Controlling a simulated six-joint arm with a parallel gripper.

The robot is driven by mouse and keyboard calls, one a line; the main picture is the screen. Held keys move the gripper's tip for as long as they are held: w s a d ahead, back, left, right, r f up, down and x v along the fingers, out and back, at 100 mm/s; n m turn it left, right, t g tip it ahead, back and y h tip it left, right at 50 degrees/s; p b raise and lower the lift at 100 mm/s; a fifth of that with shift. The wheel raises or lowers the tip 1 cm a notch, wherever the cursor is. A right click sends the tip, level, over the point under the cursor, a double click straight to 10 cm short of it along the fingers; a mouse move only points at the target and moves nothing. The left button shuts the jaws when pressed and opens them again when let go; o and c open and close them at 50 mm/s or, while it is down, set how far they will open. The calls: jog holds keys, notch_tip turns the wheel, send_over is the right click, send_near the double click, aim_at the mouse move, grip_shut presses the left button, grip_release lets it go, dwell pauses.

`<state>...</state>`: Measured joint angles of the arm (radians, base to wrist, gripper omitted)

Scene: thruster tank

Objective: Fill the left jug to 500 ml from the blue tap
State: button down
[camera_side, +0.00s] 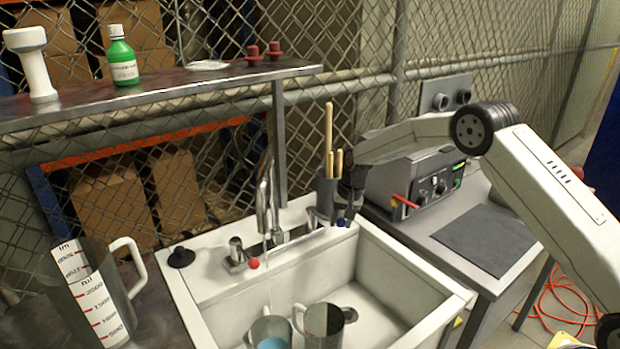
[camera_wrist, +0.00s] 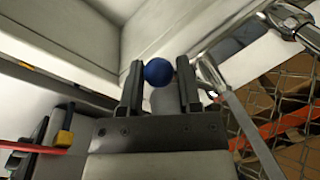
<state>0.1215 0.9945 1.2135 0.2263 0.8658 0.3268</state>
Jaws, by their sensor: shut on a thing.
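The blue tap (camera_side: 342,222) is at the right of the faucet, behind the sink basin. My gripper (camera_side: 347,205) reaches down to it from the right. In the wrist view, the blue tap's round knob (camera_wrist: 158,72) sits between my two fingers (camera_wrist: 160,88), which are shut on it. The left jug (camera_side: 257,333) stands in the basin under the spout (camera_side: 262,205), with blue-looking liquid inside. No ml marks are readable on either jug.
The red tap (camera_side: 253,263) is left of the spout. A large marked measuring jug (camera_side: 122,290) stands on the left counter. A holder with wooden-handled tools (camera_side: 326,190) stands behind my gripper. A control box (camera_side: 420,178) stands right of the sink (camera_side: 390,265).

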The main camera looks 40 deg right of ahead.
jog(key=shift+w+a+r, duration=0.1)
jog(key=shift+w+r, duration=0.1)
jog(key=shift+w, duration=0.05)
jog(key=shift+s+a, duration=0.1)
jog(key=shift+a, duration=1.5)
jog(key=shift+r, duration=0.1)
jog(key=shift+d, duration=1.45)
